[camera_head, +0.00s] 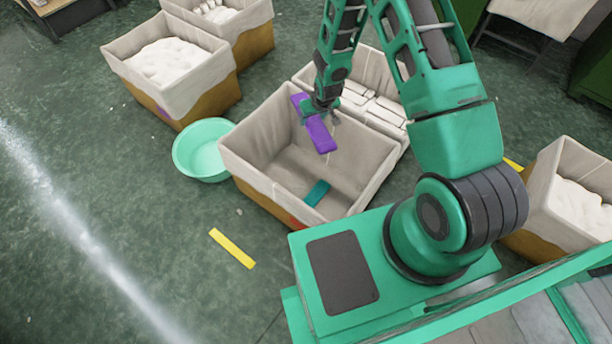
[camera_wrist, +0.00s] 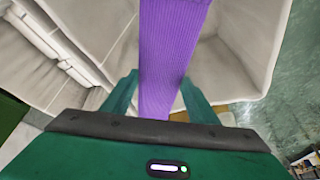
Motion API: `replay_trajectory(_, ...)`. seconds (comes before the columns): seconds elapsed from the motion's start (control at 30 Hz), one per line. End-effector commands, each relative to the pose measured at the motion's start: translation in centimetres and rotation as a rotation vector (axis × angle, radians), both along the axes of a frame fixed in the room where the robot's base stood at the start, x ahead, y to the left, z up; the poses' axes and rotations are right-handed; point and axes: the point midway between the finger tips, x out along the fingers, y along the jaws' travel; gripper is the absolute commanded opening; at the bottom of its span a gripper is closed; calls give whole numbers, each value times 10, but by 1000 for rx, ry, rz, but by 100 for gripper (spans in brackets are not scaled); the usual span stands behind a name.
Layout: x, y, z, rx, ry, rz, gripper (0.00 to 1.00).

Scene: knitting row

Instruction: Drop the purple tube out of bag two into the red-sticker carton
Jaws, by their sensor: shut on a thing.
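The purple tube (camera_head: 321,134) is a flat knitted piece. My gripper (camera_head: 319,108) is shut on it and holds it above the open carton (camera_head: 245,175). In the wrist view the purple tube (camera_wrist: 172,50) runs up between the two green fingers (camera_wrist: 158,95). The carton is lined with pale cloth, and a bit of red (camera_head: 294,221) shows low on its front side. A teal piece (camera_head: 316,193) lies on its floor. I cannot tell which container is bag two.
A carton with white folded pieces (camera_head: 385,112) adjoins behind. A mint basin (camera_head: 203,150) stands to the left. Filled cartons stand at upper left (camera_head: 165,70) and right (camera_head: 570,195). A yellow strip (camera_head: 232,248) lies on the open green floor.

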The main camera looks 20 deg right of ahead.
Motion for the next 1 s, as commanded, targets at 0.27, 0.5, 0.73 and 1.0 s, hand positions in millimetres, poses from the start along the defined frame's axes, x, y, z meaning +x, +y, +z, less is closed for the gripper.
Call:
replay_trajectory(0.27,0,1,-22,0,1,1,29)
replay_trajectory(0.5,0,1,-47,0,1,1,29)
replay_trajectory(0.73,0,1,-60,1,0,1,29)
replay_trajectory(1.0,1,1,-62,1,-1,1,29)
